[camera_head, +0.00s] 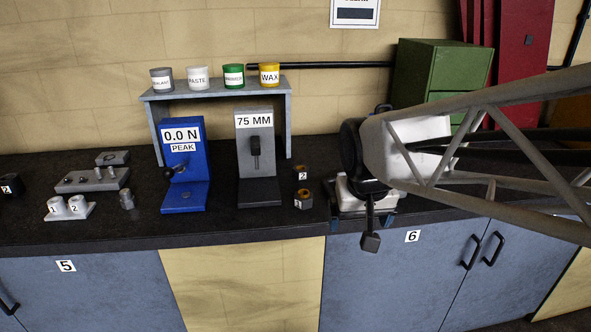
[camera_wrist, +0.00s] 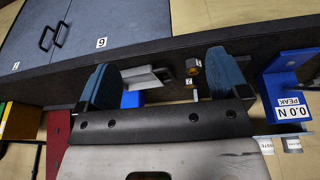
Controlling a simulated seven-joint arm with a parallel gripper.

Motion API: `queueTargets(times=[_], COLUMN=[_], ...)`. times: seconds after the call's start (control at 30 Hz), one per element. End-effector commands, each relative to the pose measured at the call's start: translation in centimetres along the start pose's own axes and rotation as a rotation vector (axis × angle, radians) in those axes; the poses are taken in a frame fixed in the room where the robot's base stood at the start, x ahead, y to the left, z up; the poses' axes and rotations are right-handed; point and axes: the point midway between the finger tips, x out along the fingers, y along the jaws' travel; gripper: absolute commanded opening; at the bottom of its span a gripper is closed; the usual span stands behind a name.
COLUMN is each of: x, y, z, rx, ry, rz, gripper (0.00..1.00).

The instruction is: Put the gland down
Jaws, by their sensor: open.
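My gripper (camera_head: 361,218) hangs over the front right part of the black bench top, to the right of the 75 MM stand. In the wrist view my gripper (camera_wrist: 163,80) is open, with its two blue-padded fingers wide apart. No part is visibly clamped between them. Two small dark pieces with brass-coloured tops, a front one (camera_head: 303,198) and a back one (camera_head: 301,173), stand on the bench left of my gripper. I cannot tell for sure which part is the gland. A pale grey angled piece (camera_wrist: 148,78) shows beyond the fingers, partly hidden.
A blue force gauge stand (camera_head: 184,182) and a grey 75 MM stand (camera_head: 258,185) are left of my gripper. A shelf (camera_head: 215,91) with several tins stands behind. Small metal parts and holders (camera_head: 93,181) lie far left. A green cabinet (camera_head: 440,70) is behind my arm.

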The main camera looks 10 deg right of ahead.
Motion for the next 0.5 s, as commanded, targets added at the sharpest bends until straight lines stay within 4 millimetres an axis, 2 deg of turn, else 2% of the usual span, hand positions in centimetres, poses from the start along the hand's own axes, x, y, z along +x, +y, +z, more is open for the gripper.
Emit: queueTargets(times=[0.03,0.2,0.33,0.5], x=[-0.3,-0.7,-0.7,-0.6], y=[0.1,0.4,0.4,0.5], z=[1.8,7.0,9.9,11.9], rx=[-0.003,-0.022,-0.033,-0.042], ry=[-0.005,-0.029,-0.044,-0.053], rz=[-0.004,-0.018,-0.027,-0.033], gripper=[0.93,0.93,0.93,0.93])
